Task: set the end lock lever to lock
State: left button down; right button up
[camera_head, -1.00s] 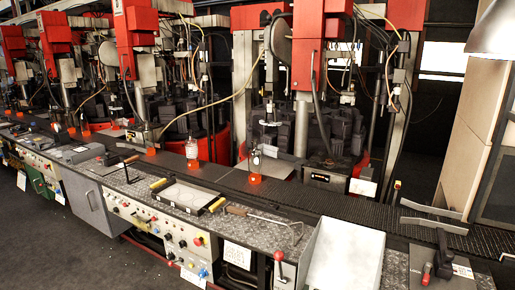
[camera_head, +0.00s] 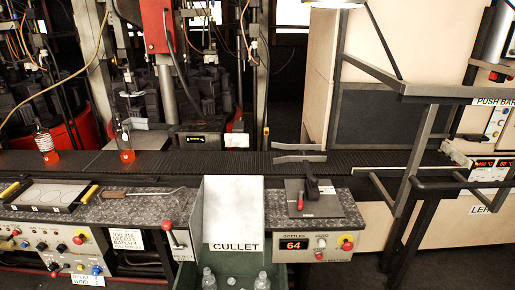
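A small dark plate (camera_head: 322,203) sits on the speckled bench top at the right of centre. On it stand a black upright clamp piece (camera_head: 311,183) and a short lever with a red grip (camera_head: 300,202), which looks like the end lock lever. The red grip stands at the left part of the plate, beside the black piece. The plate's lettering is too small to read now, so I cannot tell the lever's setting. Neither of my grippers is in view.
A white CULLET chute (camera_head: 233,208) stands left of the plate. A red-knobbed lever (camera_head: 168,226) is further left. A dark railing (camera_head: 424,150) stands at right. Below the plate is a BOTTLES counter panel (camera_head: 317,244).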

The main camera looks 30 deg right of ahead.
aim_at(301, 194)
jog(key=z, duration=1.2)
jog(key=l, duration=0.15)
jog(key=z, duration=0.05)
